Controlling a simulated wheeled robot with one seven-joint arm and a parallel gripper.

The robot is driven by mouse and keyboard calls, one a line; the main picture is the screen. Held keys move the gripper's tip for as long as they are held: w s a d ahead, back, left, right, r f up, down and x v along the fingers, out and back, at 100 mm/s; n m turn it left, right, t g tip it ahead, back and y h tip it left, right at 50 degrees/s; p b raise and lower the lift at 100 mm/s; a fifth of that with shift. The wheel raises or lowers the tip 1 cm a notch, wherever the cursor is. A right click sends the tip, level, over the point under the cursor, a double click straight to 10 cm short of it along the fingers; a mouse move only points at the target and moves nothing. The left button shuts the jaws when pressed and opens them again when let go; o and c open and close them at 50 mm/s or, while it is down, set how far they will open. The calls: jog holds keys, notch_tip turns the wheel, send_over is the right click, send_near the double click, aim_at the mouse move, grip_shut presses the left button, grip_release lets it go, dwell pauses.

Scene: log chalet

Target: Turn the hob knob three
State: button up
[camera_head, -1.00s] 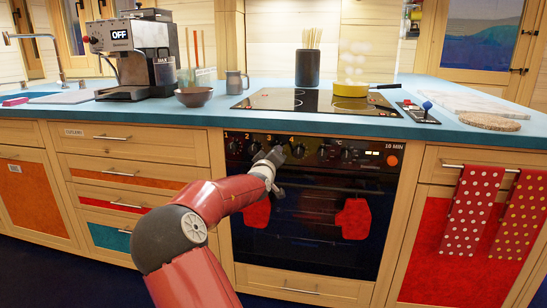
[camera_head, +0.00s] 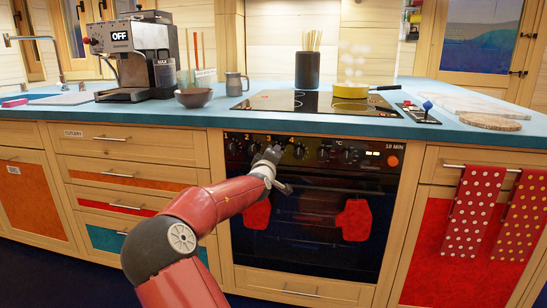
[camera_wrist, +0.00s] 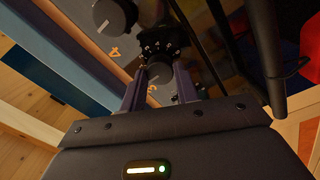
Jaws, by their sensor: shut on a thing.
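Hob knob three (camera_wrist: 158,71) is a dark round knob on the oven's control panel, with a "3" printed beside it in the wrist view. My gripper (camera_wrist: 159,82) has one finger on each side of this knob and is shut on it. In the head view my gripper (camera_head: 271,157) reaches the panel from the lower left and hides most of knob three. Hob knob four (camera_wrist: 113,16) is next to it at the upper left of the wrist view and shows in the head view (camera_head: 299,151).
Knobs one (camera_head: 233,147) and two (camera_head: 254,148) are to the left. The oven handle (camera_head: 325,188) runs just below the panel. A yellow pan (camera_head: 350,91) gives off steam on the black hob (camera_head: 300,102). Red mitts hang on the oven front.

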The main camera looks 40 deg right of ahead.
jog(key=shift+a, duration=0.1)
jog(key=o, duration=1)
jog(key=shift+c, duration=0.2)
jog(key=v, duration=0.7)
jog(key=shift+s+a+b, duration=0.25)
jog(key=shift+a+b, duration=0.05)
jog(key=shift+b, duration=0.1)
jog(key=shift+f, duration=0.1)
